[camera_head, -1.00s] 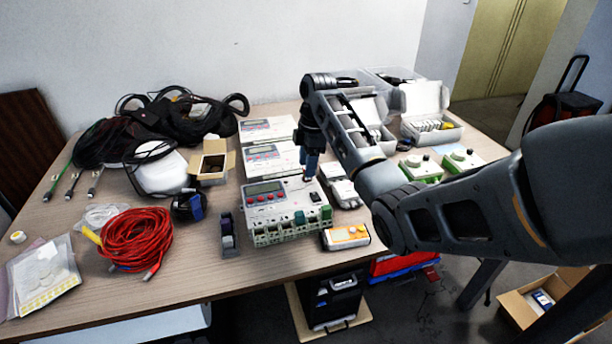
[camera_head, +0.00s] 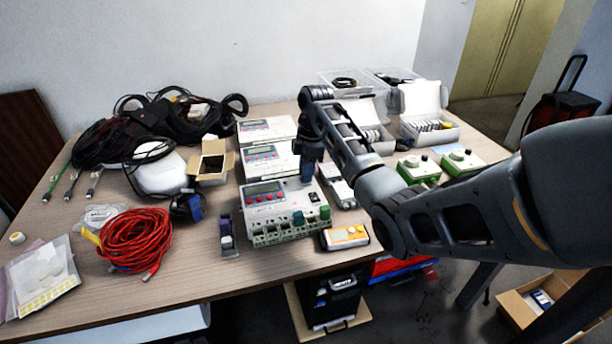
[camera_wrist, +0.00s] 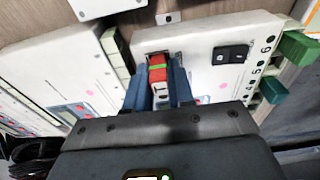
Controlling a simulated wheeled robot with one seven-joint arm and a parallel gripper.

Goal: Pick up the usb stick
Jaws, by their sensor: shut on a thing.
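In the head view my gripper (camera_head: 307,180) points down at the back edge of the front white device (camera_head: 262,208), and the stick is hidden there.
Two similar white devices (camera_head: 268,160) stand behind. A white power brick (camera_head: 336,184) and an orange-faced meter (camera_head: 345,237) are close on the right. A dark upright holder (camera_head: 227,238) is on the left, with a red cable coil (camera_head: 135,240) beyond. Bare table (camera_head: 190,270) lies in front.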

